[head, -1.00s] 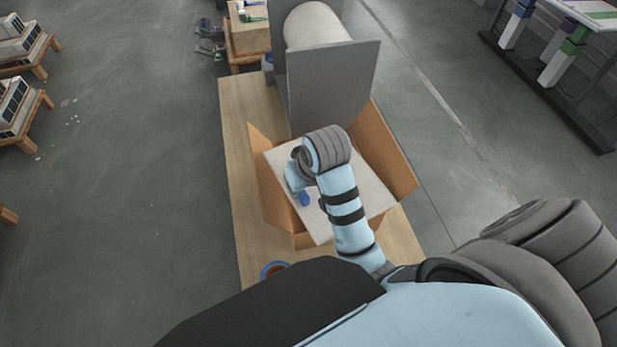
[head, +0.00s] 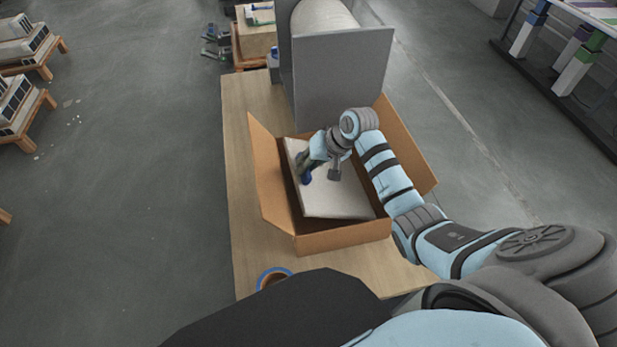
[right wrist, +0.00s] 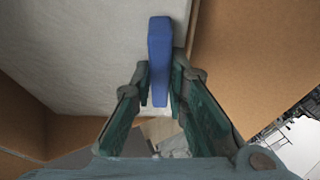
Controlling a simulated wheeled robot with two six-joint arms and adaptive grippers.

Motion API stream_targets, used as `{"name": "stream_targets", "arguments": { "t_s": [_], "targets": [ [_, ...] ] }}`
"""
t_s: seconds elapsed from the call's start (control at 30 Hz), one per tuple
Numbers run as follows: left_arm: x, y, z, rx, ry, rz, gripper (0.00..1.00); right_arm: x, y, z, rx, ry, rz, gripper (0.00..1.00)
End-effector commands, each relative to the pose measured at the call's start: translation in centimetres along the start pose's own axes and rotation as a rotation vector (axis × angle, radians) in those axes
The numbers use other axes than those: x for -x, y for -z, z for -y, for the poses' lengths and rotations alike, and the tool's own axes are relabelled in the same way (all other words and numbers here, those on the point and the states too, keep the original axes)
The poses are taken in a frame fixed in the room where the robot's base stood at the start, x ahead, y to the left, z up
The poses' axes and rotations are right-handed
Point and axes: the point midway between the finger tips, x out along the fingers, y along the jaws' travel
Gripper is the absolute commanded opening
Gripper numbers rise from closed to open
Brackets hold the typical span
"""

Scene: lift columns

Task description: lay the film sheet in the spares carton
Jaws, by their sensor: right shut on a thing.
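The film sheet (head: 345,202) is a pale grey-white square with a small blue tab (head: 306,178) near its left edge. It sits within the walls of the open brown spares carton (head: 335,238), slightly askew. I cannot tell whether it rests on the bottom. My right gripper (head: 307,170) reaches in from the right and is shut on the blue tab. In the right wrist view the blue tab (right wrist: 160,55) stands between the fingers (right wrist: 160,85), with the sheet (right wrist: 80,50) behind it. My left gripper is not in view.
The carton stands with its flaps open on a narrow wooden table (head: 240,200). A grey upright panel (head: 340,85) with a pale roll (head: 322,17) stands behind it. A blue-rimmed tape roll (head: 272,276) lies near the front.

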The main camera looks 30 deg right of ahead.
Motion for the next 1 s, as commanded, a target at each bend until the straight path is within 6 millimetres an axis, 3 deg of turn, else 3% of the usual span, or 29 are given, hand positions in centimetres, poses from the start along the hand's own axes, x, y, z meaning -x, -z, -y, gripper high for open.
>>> {"name": "stream_targets", "arguments": {
  "t_s": [0.2, 0.5, 0.53, 0.63, 1.0],
  "targets": [
    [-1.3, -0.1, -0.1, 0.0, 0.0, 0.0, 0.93, -3.5, -1.2, -1.7, 0.0, 0.0, 0.002, 0.0],
    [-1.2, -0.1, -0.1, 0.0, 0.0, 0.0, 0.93, -3.6, -1.2, -1.8, 0.001, 0.0, 0.001, 0.0],
    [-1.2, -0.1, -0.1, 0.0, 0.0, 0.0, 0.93, -3.6, -1.2, -1.8, 0.001, 0.0, 0.001, 0.17],
    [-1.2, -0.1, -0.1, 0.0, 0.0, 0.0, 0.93, -3.6, -1.2, -1.8, 0.001, 0.0, 0.001, 0.33],
    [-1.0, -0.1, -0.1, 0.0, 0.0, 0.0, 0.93, -3.1, -1.1, -1.7, 0.002, -0.001, 0.0, 0.34]
  ]
}}
